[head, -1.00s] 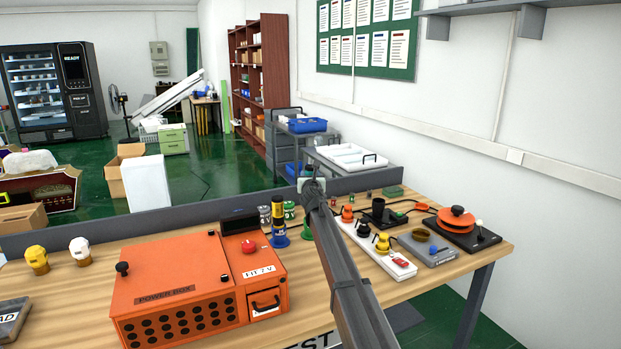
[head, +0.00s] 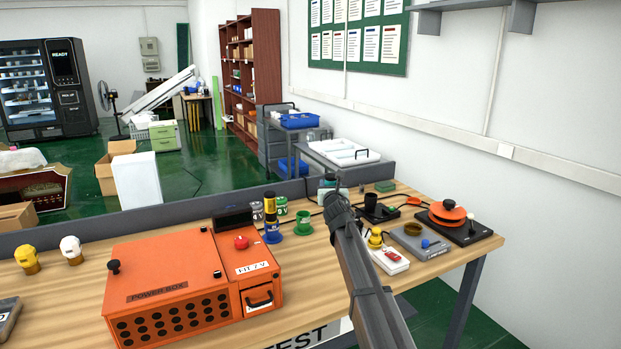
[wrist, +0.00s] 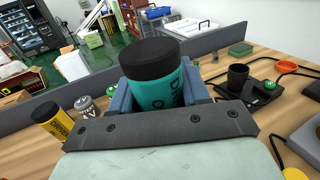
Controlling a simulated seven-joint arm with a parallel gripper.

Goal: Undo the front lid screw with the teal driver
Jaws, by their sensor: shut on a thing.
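The teal driver (wrist: 156,90), with a black cap, stands upright between the fingers of my gripper (wrist: 166,88) in the wrist view. My gripper is shut on it. In the head view my gripper (head: 334,196) is above the right half of the bench, and my arm hides most of the driver (head: 328,186). The orange power box (head: 180,285) stands to the left, well apart from the gripper. Its lid has a small dark front screw (head: 217,274) near the right edge and another screw (head: 204,229) farther back.
A yellow-black driver (head: 270,208) stands in a blue holder (head: 272,235). An empty green holder (head: 303,224) is beside it. A power strip (head: 388,260), a black cup fixture (head: 378,210) and an orange disc device (head: 447,213) stand at the right. A low grey partition (head: 130,225) runs behind.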

